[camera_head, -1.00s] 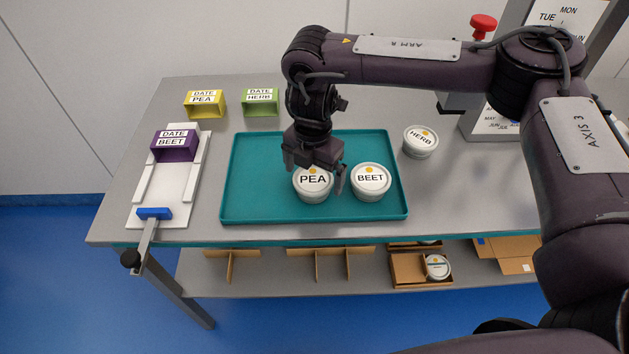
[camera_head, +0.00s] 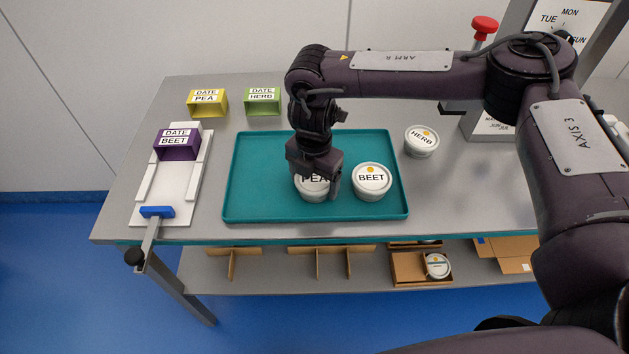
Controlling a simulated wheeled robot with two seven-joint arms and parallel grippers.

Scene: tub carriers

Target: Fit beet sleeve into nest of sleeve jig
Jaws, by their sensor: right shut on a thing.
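The purple beet sleeve (camera_head: 177,146), labelled DATE BEET, sits at the far end of the white sleeve jig (camera_head: 178,184), between its rails; how deep it sits in the nest I cannot tell. The jig has a blue pusher block (camera_head: 157,212) at its near end, apart from the sleeve. My right gripper (camera_head: 315,180) is shut on the PEA tub (camera_head: 313,195) in the teal tray, pointing down with its palm covering part of the lid. The BEET tub (camera_head: 372,181) stands just right of it in the tray. My left gripper is not in view.
The teal tray (camera_head: 252,203) lies mid-table. A yellow pea sleeve (camera_head: 208,104) and a green herb sleeve (camera_head: 263,102) stand at the back left. The HERB tub (camera_head: 421,141) stands right of the tray. A lever handle (camera_head: 134,257) juts past the table's front edge.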

